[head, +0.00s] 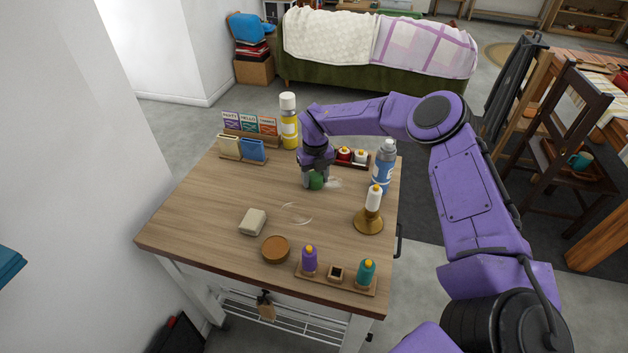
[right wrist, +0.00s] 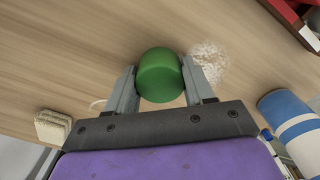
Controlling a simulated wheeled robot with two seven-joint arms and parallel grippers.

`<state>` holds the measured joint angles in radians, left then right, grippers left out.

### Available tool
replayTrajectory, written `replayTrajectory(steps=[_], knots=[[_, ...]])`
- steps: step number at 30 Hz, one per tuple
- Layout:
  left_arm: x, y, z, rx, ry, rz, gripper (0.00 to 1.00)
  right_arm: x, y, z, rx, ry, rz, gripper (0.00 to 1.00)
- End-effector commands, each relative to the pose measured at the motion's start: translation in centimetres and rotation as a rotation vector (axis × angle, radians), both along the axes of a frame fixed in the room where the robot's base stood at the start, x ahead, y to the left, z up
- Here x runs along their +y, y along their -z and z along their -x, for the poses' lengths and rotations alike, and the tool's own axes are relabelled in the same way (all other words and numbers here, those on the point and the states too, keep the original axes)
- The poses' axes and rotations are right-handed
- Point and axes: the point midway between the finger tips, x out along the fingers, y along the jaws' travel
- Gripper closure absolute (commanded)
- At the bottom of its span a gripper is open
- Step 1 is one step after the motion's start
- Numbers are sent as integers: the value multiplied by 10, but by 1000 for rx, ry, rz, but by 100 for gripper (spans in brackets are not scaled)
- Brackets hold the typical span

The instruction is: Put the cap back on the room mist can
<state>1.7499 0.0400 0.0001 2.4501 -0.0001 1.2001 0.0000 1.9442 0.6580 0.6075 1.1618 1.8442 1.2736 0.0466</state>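A green cap (right wrist: 160,75) sits between the two fingers of my right gripper (right wrist: 160,68), which press against its sides. In the head view the green cap (head: 316,181) shows just under my right gripper (head: 317,176), at or just above the tabletop; I cannot tell if it touches the wood. A blue and white can (head: 382,168) stands upright to the right of the gripper, and its blue-striped side shows in the right wrist view (right wrist: 290,125). A yellow can with a white top (head: 289,122) stands at the back. My left gripper is out of view.
A red tray (head: 345,163) with small jars lies behind. A soap-like block (head: 252,222), a brown round lid (head: 275,249) and a wooden bottle tray (head: 335,284) are in front. The middle is mostly clear.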

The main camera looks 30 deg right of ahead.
Motion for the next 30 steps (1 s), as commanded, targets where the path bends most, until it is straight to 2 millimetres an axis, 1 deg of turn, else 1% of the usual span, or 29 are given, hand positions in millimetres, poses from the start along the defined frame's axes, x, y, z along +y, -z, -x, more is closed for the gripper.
replayTrajectory(steps=[5,30], knots=[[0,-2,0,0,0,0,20,0,-2,0,0,0,0,79],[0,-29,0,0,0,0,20,0,-51,0,1,0,0,79]])
